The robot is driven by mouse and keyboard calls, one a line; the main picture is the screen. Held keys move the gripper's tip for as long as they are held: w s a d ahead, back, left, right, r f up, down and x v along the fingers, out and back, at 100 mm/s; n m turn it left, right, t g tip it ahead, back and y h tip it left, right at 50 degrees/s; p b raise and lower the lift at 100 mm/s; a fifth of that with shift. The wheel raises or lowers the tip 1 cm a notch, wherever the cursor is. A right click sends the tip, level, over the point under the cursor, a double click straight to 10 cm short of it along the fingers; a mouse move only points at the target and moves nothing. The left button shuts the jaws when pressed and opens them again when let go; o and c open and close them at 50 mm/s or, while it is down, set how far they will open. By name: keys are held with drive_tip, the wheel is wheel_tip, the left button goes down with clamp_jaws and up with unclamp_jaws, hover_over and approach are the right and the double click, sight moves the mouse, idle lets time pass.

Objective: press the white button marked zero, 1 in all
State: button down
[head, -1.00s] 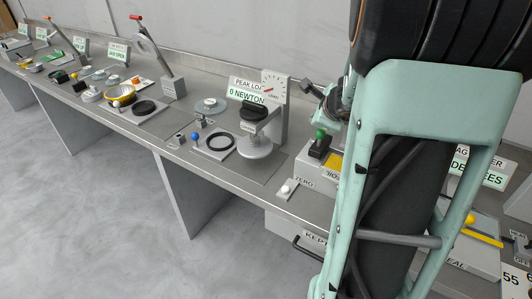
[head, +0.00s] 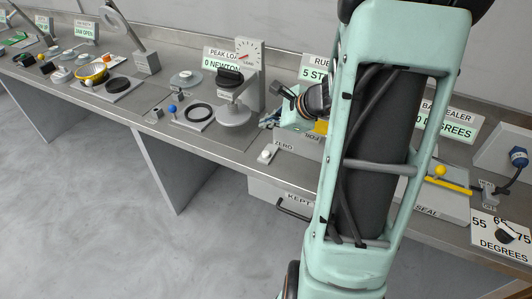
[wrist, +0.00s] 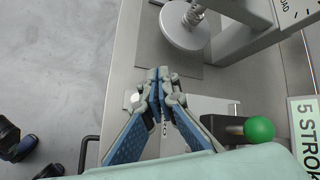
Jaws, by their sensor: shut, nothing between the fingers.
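The white button (head: 266,155) sits on a small light plate near the front edge of the bench, with the word ZERO beside it. In the wrist view the button (wrist: 134,97) shows just left of my gripper's fingers. My gripper (wrist: 160,73) is shut and empty, with blue and grey-green fingers. In the head view my gripper (head: 265,122) is above and behind the button, apart from it, near the press base. My arm hides part of the bench to the right.
The cup press has a round plate (wrist: 183,27) and a dial (head: 250,52). A lever with a green ball (wrist: 258,129) stands to the right, beside the 5 STROKES sign (wrist: 303,128). A drawer handle (head: 292,209) juts out below the bench edge. Open floor lies in front.

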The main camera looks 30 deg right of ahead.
drive_tip(key=b, duration=0.6)
hover_over(267, 154)
wheel_tip(267, 154, down, 8)
drive_tip(key=shift+r, duration=0.25)
drive_tip(key=shift+f+b, duration=0.7)
drive_tip(key=shift+b, duration=0.15)
drive_tip(key=shift+s+f, duration=0.1)
drive_tip(key=shift+f+b, duration=0.25)
drive_tip(key=shift+b, duration=0.3)
drive_tip(key=shift+f+b, duration=0.55)
drive_tip(key=shift+b, duration=0.05)
idle(0.7)
drive_tip(key=shift+r, duration=0.1)
drive_tip(key=shift+r+p, duration=0.65)
drive_tip(key=shift+r, duration=0.2)
drive_tip(key=shift+r+p, duration=1.95)
drive_tip(key=shift+r, duration=0.55)
